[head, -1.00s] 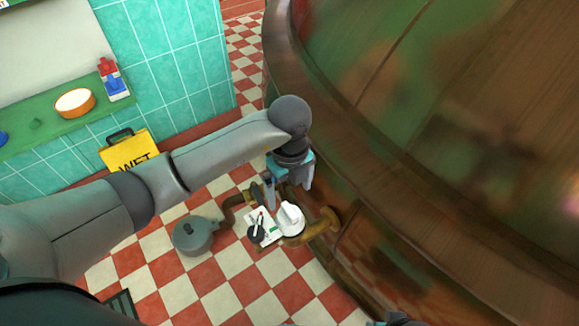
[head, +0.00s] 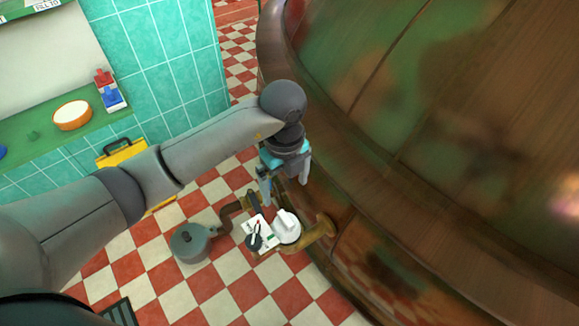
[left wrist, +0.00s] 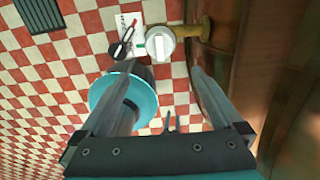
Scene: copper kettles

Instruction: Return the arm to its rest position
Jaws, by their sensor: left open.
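My left arm reaches across the head view from the left. Its gripper (head: 285,184) is open and empty, with its fingers pointing down above a white knob (head: 289,226). The knob sits on a brass pipe (head: 322,231). Beside it is a white card with a black and red pointer (head: 254,236). In the left wrist view the knob (left wrist: 160,43) lies beyond the open fingertips (left wrist: 164,76), with a clear gap. My right gripper is not in view.
A large copper kettle (head: 430,130) fills the right side, close to my left gripper. A grey lidded pot (head: 190,243) stands left of the card. A green shelf (head: 35,128) with a bowl (head: 72,115) and a partly hidden yellow sign (head: 122,152) are at the left. Checkered floor lies below.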

